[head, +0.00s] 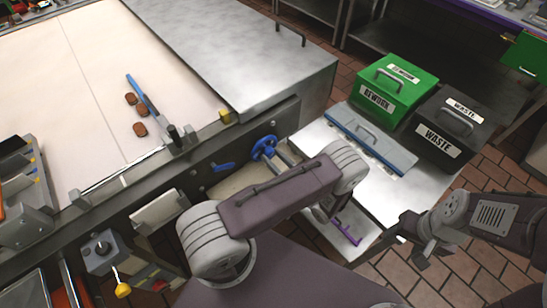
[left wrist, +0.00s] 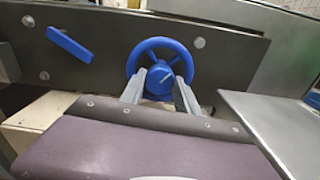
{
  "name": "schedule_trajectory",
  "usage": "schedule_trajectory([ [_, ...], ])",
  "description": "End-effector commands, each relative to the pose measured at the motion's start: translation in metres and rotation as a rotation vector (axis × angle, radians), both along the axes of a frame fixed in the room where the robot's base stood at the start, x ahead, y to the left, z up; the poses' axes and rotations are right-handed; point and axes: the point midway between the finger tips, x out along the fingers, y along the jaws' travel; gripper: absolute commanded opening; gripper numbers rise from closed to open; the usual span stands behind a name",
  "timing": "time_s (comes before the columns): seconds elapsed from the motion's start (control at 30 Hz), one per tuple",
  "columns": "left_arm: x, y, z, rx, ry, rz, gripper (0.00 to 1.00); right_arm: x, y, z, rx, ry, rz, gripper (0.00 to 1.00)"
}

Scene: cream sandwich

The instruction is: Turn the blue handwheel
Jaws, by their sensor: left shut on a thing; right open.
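The blue handwheel (head: 264,147) sticks out from the dark side panel of the conveyor, and it also shows in the left wrist view (left wrist: 137,60). My left gripper (left wrist: 168,76) faces it squarely, with one finger on each side of the blue hub (left wrist: 158,84), and is shut on it. In the head view my left arm link covers much of this gripper; only part of it shows beside the wheel. My right gripper (head: 408,238) is open and empty, well to the right of the wheel, above the floor.
A blue lever (left wrist: 70,43) is on the same panel, left of the wheel. A green rework bin (head: 408,97) and a dark waste bin (head: 468,105) stand at the right. A grey-blue lid with a handle (head: 345,128) lies in front of them.

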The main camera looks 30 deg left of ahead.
Motion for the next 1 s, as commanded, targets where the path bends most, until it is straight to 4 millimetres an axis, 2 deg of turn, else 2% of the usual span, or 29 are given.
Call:
schedule_trajectory([
  [1.0,0.0009,-0.0007,0.0003,0.364,0.878,-0.002,0.00,0.0000,0.0000,-0.0038,0.000,0.000,0.000,0.59],
])
